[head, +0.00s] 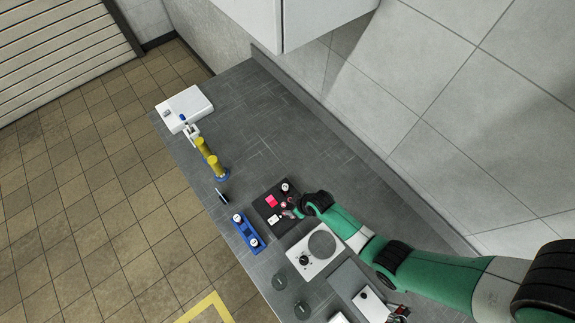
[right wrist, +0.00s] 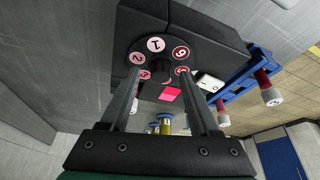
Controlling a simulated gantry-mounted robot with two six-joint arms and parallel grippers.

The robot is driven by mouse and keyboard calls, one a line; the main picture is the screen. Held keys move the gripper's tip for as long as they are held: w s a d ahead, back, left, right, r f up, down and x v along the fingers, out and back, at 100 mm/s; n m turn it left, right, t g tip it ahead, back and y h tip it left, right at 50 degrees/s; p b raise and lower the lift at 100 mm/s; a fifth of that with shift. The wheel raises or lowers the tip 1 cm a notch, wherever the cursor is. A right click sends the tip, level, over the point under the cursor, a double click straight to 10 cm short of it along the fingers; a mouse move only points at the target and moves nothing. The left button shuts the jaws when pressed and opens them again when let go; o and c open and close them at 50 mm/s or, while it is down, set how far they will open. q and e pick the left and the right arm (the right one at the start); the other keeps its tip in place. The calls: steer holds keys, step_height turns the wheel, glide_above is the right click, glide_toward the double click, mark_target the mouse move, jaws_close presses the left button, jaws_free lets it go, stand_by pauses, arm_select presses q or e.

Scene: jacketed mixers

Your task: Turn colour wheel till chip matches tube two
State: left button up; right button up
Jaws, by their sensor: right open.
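A bright pink patch (right wrist: 171,94) shows on the box, also in the head view (head: 271,201), beside a small red patch. A blue rack (head: 245,231) next to the box holds two white-capped tubes; dark red shows in them in the right wrist view (right wrist: 270,97). Tube numbers are unreadable. My right gripper (right wrist: 160,74) is open, its fingers either side of the wheel's middle; contact is unclear. My left gripper is out of view.
A white device with a grey round plate (head: 320,245) stands close beside the box, under my right arm. Yellow cylinders (head: 209,158) and a white box (head: 184,108) stand towards the bench's far end. The bench near the wall is clear.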

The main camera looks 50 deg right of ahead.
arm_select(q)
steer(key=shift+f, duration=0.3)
arm_select(e)
steer(key=shift+w+f, duration=0.1)
steer(key=shift+f, duration=0.15)
jaws_close()
